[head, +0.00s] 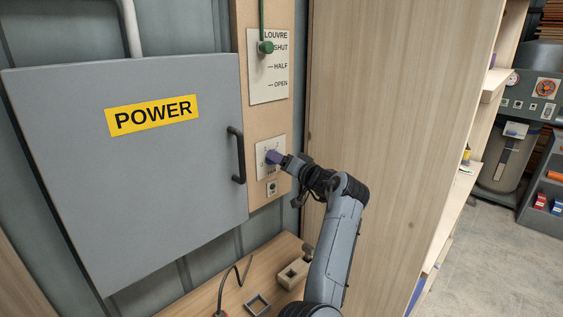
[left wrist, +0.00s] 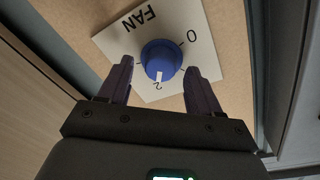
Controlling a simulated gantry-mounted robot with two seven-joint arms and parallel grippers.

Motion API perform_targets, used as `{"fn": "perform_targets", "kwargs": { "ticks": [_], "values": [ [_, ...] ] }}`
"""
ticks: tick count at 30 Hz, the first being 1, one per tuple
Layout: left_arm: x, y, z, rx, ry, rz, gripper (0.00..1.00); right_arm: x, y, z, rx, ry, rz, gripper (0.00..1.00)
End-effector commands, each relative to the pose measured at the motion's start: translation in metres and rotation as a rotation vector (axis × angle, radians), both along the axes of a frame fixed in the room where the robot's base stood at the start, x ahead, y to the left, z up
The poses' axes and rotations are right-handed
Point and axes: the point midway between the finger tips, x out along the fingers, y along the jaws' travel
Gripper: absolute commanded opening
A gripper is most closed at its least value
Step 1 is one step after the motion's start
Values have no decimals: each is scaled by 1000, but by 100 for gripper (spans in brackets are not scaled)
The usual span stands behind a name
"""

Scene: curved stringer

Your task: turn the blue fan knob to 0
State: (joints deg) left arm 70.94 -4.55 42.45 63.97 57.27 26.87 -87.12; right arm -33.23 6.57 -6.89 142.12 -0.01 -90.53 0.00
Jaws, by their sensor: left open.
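The blue fan knob (left wrist: 160,55) sits on a white FAN plate (left wrist: 205,45), which shows upside down in the left wrist view. Its white pointer mark points at the 2; the 0 is printed at the plate's right in that view. My left gripper (left wrist: 160,68) is open, with one purple finger on each side of the knob and a gap visible to each. In the head view the left gripper (head: 275,158) is at the white plate (head: 262,148) and hides the knob. My right gripper is not in view.
A grey POWER cabinet (head: 130,210) with a black handle (head: 236,155) stands left of the plate. A louvre panel (head: 268,85) with a green knob (head: 265,47) is above; a small socket (head: 272,188) is below. A wooden panel (head: 390,110) rises to the right.

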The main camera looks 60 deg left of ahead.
Motion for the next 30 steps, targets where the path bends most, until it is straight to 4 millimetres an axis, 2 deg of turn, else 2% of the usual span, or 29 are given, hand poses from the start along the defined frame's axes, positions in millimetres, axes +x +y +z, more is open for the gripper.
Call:
{"fn": "perform_targets", "kwargs": {
  "ticks": [1,2,12,22,30],
  "values": [
    [0,0,0,0,0,0,64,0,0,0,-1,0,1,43],
    [0,0,0,0,0,0,59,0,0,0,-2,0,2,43],
    [0,0,0,0,0,0,8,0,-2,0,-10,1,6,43],
    [0,0,1,10,-44,0,8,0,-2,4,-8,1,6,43],
    [-1,0,2,46,-206,1,8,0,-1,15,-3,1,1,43]
  ]
}}
